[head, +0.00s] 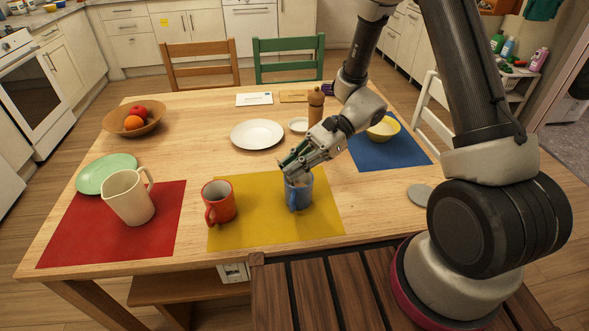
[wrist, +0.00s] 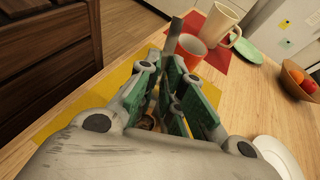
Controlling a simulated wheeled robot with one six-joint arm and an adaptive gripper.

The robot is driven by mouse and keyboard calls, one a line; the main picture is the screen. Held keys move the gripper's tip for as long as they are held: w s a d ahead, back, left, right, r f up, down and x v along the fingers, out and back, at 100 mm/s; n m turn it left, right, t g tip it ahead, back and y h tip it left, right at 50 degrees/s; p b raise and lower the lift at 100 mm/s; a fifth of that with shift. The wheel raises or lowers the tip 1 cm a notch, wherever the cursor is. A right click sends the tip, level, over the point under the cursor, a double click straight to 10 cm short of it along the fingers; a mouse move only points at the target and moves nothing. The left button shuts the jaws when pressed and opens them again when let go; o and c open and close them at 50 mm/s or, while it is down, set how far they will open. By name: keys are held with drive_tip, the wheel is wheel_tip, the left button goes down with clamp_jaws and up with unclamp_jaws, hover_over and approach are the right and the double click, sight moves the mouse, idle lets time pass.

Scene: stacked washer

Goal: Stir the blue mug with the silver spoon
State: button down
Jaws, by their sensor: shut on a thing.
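The blue mug (head: 298,196) stands upright on the yellow mat (head: 240,236), with its handle toward the front. My gripper (head: 292,167) is tilted down over the mug's rim from the upper right. In the wrist view my gripper (wrist: 173,95) has its green-padded fingers shut on the silver spoon, whose grey handle (wrist: 172,38) sticks out past the fingers. The spoon's lower end is hidden by the fingers. I cannot make out the spoon clearly in the head view. Most of the mug is hidden in the wrist view.
A red mug (head: 219,206) stands left of the blue mug on the yellow mat. A cream pitcher (head: 130,205) is on the red mat (head: 75,240). A pepper mill (head: 316,105) and white plate (head: 257,134) stand behind. A yellow bowl (head: 384,130) sits on the blue mat (head: 395,156).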

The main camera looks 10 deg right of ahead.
drive_tip(key=shift+s+a+r, duration=0.3)
drive_tip(key=shift+a+r, duration=0.15)
drive_tip(key=shift+r, duration=0.8)
drive_tip(key=shift+s+a+r, duration=0.25)
drive_tip(key=shift+a+r, duration=0.2)
drive_tip(key=shift+r, duration=0.8)
drive_tip(key=shift+s+a+r, duration=0.3)
drive_tip(key=shift+a+r, duration=0.15)
drive_tip(key=shift+r, duration=0.8)
drive_tip(key=shift+r, duration=2.5)
